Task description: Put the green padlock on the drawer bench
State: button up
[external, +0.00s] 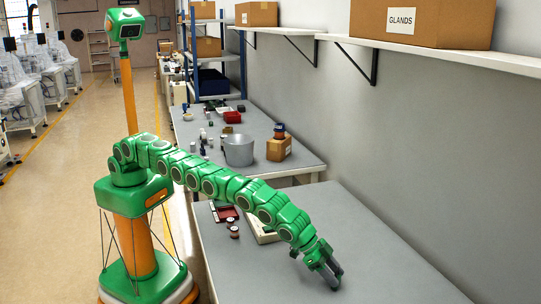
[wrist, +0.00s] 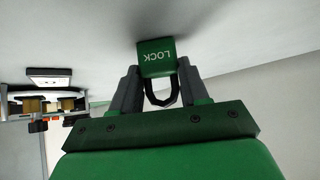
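The green padlock (wrist: 156,57) shows in the wrist view with its LOCK lettering upside down and its dark shackle towards my palm. My gripper (wrist: 156,76) has a finger against each side of it and appears shut on it. In the external view my gripper (external: 336,278) points down, low over the near grey bench (external: 375,250); the padlock cannot be made out there. No drawers show clearly, so I cannot tell which bench is the drawer bench.
On the near bench, a pale tray (external: 263,232) lies partly behind my arm, with a red-brown case (external: 224,212) and small jars (external: 234,232) to its left. The farther bench (external: 300,162) holds a metal bucket (external: 238,150) and a cardboard box (external: 279,149). A wall shelf (external: 440,53) overhangs the right side.

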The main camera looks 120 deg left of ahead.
jog(key=c, duration=0.5)
jog(key=shift+o, duration=0.2)
jog(key=shift+r, duration=1.55)
jog(key=shift+s+r, duration=0.1)
